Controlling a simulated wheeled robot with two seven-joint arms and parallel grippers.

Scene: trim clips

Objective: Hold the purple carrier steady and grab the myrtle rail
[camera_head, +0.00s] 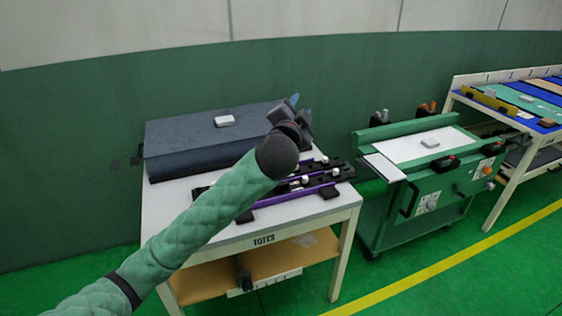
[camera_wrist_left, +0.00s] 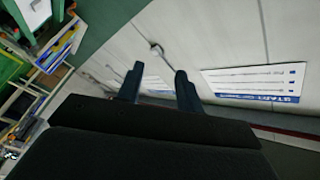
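The purple carrier (camera_head: 272,201) lies on the white table (camera_head: 189,226), with black parts and small white pieces along it. My left arm crosses in front and hides part of it. I cannot pick out a separate myrtle rail with certainty. My left gripper (camera_head: 294,101) is raised above the table, beyond the carrier and apart from it. In the left wrist view its two fingers (camera_wrist_left: 158,84) stand apart with nothing between them, facing the wall. My right gripper is not in view.
A dark blue-grey case (camera_head: 180,140) with a small light block (camera_head: 224,121) on top fills the table's back. A green cart (camera_head: 428,205) stands to the right, and a shelved workbench (camera_head: 510,120) is farther right. Green floor is clear in front of the cart.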

